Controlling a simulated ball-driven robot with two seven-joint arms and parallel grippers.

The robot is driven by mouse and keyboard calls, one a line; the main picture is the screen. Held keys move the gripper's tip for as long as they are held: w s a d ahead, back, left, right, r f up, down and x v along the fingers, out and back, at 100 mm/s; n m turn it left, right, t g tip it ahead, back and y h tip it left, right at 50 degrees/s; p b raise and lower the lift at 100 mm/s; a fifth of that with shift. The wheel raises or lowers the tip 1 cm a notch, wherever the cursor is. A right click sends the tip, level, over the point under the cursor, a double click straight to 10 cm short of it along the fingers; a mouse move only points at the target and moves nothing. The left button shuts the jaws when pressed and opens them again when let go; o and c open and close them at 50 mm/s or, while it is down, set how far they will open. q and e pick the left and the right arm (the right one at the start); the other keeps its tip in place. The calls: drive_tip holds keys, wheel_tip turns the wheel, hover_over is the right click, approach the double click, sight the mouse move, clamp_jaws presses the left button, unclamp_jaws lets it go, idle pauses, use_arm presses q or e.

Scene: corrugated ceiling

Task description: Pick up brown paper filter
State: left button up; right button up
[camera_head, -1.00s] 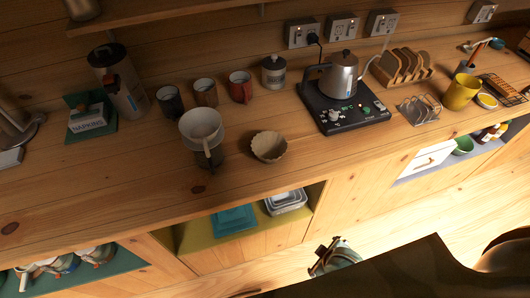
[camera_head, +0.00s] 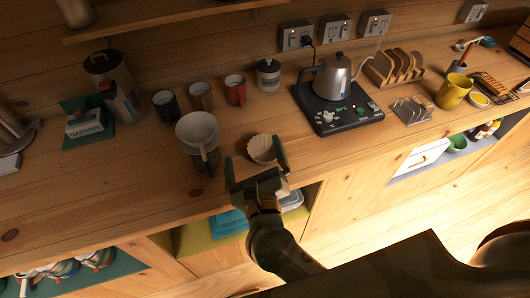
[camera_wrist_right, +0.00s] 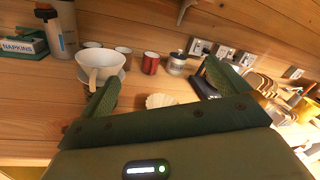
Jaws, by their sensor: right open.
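The brown paper filter (camera_head: 262,148), a pale fluted cup shape, sits on the wooden counter right of the white dripper (camera_head: 198,130). In the right wrist view the filter (camera_wrist_right: 160,101) shows between the fingers, its lower part hidden by the gripper body. My right gripper (camera_head: 254,158) is open and empty at the counter's front edge, its fingers spread to either side of the filter's near side. I cannot tell whether a finger touches it. It also shows in the right wrist view (camera_wrist_right: 168,90). My left gripper is not in view.
The dripper stands close on the left. Behind are several mugs (camera_head: 236,90) and a lidded jar (camera_head: 268,74). A kettle (camera_head: 333,76) on a black scale base (camera_head: 338,112) stands to the right.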

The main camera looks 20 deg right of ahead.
wheel_tip(320, 180, down, 10)
drive_tip(key=s+m+g+h, duration=0.2)
drive_tip(key=m+g, duration=0.3)
drive_tip(key=m, duration=0.3)
hover_over(263, 163)
drive_tip(key=s+a, duration=0.1)
drive_tip(key=s, duration=0.2)
wheel_tip(263, 163, down, 4)
drive_tip(key=shift+s+r+g+h, duration=0.1)
drive_tip(key=shift+r+g+h, duration=0.1)
drive_tip(key=shift+g+h, duration=0.1)
drive_tip(key=x, duration=0.5)
drive_tip(key=shift+w+d+b, duration=0.25)
drive_tip(key=shift+w+b, duration=0.05)
drive_tip(key=shift+w, duration=0.1)
drive_tip(key=shift+s, duration=0.1)
drive_tip(key=c, duration=0.7)
